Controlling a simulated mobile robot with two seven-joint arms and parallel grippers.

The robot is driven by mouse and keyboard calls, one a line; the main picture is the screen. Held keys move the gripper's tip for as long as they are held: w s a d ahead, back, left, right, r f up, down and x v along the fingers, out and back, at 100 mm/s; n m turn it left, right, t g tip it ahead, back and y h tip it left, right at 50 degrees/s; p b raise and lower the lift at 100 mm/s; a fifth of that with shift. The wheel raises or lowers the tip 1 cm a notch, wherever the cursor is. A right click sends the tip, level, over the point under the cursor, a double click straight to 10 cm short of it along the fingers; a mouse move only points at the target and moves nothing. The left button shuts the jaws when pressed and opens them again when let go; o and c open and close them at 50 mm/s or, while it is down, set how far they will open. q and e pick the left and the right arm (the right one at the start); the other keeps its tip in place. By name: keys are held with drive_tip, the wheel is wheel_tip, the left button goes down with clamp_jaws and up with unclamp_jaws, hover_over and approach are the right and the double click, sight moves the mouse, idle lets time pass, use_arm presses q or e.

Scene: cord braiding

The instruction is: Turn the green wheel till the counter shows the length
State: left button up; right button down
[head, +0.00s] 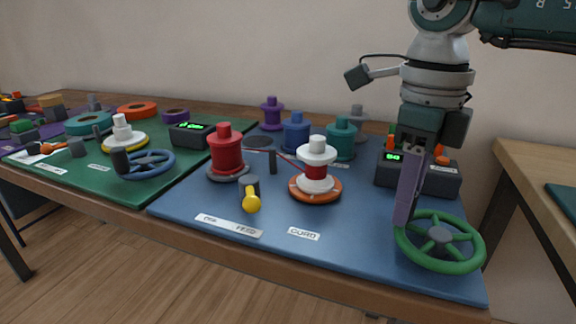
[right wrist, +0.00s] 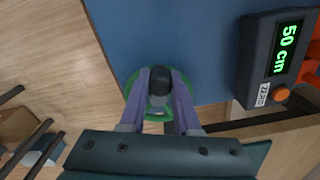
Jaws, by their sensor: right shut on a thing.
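The green wheel (head: 461,264) lies at the front right corner of the blue mat. My right gripper (head: 405,217) reaches down to the wheel's left side. In the right wrist view the gripper (right wrist: 160,98) is shut on the wheel's dark knob (right wrist: 160,80), one finger on each side; parts of the green rim show behind. The counter (head: 432,178) is a dark box behind the wheel. In the right wrist view the counter (right wrist: 254,62) reads 50 cm in green digits. My left gripper is out of view.
On the blue mat (head: 360,238), a red cord runs from the red spool (head: 226,152) towards the white spool (head: 317,155) on an orange ring. A yellow-tipped piece (head: 251,202) stands in front. A green mat with a blue wheel (head: 148,166) is further left.

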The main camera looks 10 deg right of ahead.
sight(446, 263)
drive_tip(key=d, duration=0.2)
drive_tip(key=w+d+b, duration=0.1)
drive_tip(key=d, duration=0.1)
drive_tip(key=shift+w+d+f+b, duration=0.1)
drive_tip(key=shift+d+f+b, duration=0.1)
drive_tip(key=shift+b, duration=0.1)
drive_tip(key=s+d+p, duration=0.2)
drive_tip(key=s+d+r+p, duration=0.1)
drive_tip(key=p, duration=0.1)
drive_tip(key=shift+s+d, duration=0.4)
drive_tip(key=s+p, duration=0.1)
drive_tip(key=s+a+p, duration=0.1)
drive_tip(key=s+p, duration=0.1)
drive_tip(key=s+a+p, duration=0.1)
drive_tip(key=s+p, duration=0.1)
drive_tip(key=a, duration=0.4)
drive_tip(key=shift+s+f+p, duration=0.25)
drive_tip(key=shift+s+p, duration=0.05)
drive_tip(key=shift+s, duration=0.05)
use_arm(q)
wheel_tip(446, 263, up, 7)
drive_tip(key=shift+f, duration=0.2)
use_arm(e)
drive_tip(key=shift+w+a, duration=0.3)
drive_tip(key=shift+a, duration=0.35)
use_arm(q)
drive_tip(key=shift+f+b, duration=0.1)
drive_tip(key=shift+b, duration=0.2)
use_arm(e)
drive_tip(key=shift+f, duration=0.1)
